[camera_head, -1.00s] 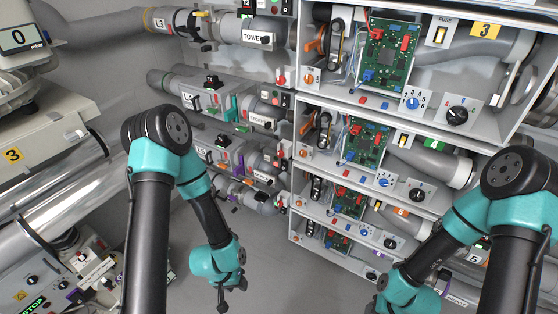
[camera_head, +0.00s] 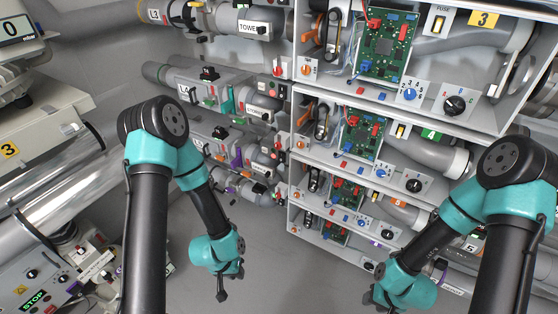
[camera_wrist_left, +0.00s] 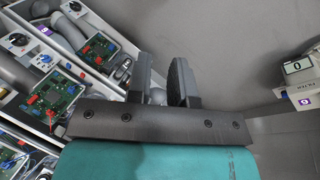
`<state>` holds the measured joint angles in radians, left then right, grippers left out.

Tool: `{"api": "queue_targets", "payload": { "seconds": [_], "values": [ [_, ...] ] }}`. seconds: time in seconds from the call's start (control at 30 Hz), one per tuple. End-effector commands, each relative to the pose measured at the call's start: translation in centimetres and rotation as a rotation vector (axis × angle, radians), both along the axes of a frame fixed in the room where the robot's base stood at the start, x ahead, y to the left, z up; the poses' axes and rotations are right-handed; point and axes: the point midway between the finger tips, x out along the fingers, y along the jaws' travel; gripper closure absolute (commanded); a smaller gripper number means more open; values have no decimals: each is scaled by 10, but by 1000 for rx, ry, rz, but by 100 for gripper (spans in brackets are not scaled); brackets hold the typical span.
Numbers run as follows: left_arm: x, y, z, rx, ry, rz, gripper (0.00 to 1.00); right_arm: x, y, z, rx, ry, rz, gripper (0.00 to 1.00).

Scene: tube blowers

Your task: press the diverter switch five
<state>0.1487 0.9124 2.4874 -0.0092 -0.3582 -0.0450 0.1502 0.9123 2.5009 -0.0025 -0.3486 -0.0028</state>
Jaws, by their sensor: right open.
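The rack bay with the orange label 5 (camera_head: 400,204) is the third one down in the head view. It holds a green circuit board (camera_head: 347,191), a blue knob (camera_head: 365,221) and a black knob (camera_head: 388,234). Which part is the diverter switch I cannot tell. My left gripper (camera_head: 224,287) hangs over bare floor, left of the rack. Its fingers (camera_wrist_left: 162,82) stand apart and empty in the left wrist view. My right gripper (camera_head: 376,298) is open low at the right, in front of the lower rack and apart from bay 5's knobs; its fingertips show poorly.
Bays 3 (camera_head: 484,19) and 4 (camera_head: 431,134) lie above bay 5. Grey pipes with valves (camera_head: 215,88) run along the back wall. Grey floor (camera_head: 275,275) between the arms is clear.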

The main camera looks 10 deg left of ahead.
Motion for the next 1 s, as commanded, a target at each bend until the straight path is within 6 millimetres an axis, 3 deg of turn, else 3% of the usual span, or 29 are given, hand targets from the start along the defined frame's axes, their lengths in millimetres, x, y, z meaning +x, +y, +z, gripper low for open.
{"api": "queue_targets", "payload": {
  "seconds": [0.2,0.57,1.0],
  "values": [
    [46,1,-1,36,-179,-178,100,0,0,0,0,0,0,57],
    [156,2,14,218,-610,-626,100,0,0,0,0,0,0,57],
    [281,4,64,625,-1065,-1140,100,0,0,0,0,0,0,57]
  ]
}}
